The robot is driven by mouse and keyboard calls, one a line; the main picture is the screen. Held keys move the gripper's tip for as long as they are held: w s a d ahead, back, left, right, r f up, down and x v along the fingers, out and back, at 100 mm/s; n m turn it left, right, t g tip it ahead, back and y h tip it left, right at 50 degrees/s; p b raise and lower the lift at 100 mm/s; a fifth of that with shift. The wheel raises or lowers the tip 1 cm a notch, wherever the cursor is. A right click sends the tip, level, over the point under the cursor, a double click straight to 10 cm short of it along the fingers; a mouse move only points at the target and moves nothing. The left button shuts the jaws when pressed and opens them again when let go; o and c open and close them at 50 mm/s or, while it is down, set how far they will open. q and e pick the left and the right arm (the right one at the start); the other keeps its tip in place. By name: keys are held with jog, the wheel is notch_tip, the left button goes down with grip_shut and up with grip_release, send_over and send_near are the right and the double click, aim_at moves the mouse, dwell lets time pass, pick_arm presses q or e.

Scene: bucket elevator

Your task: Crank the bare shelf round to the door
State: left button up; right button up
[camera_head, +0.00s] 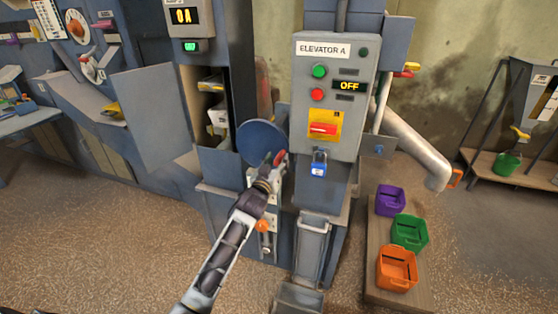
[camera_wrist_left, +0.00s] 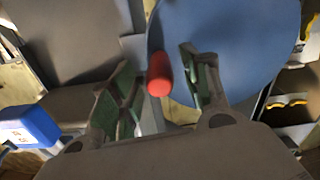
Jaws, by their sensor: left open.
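The blue crank disc (camera_head: 258,140) is on the elevator's side, left of the grey control box. Its red knob (camera_head: 280,158) is at the disc's lower right. My left gripper (camera_head: 274,171) is open at the knob. In the left wrist view, the red knob (camera_wrist_left: 159,74) stands between the two spread fingers, with the blue disc (camera_wrist_left: 235,45) behind; I cannot tell whether they touch. The tall cabinet's door (camera_head: 148,112) stands open to the left. In the doorway, shelves carry a yellow item (camera_head: 210,84) and a white item (camera_head: 218,118). I cannot make out a bare shelf. My right gripper is not visible.
The control box (camera_head: 338,130) reads ELEVATOR A and OFF. A blue padlock (camera_head: 319,164) hangs below its red switch (camera_head: 323,129). Purple (camera_head: 390,200), green (camera_head: 409,232) and orange (camera_head: 397,268) bins stand on a board at right. Open floor lies at front left.

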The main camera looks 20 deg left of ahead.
pick_arm(q)
jog(key=shift+w, duration=1)
grip_shut()
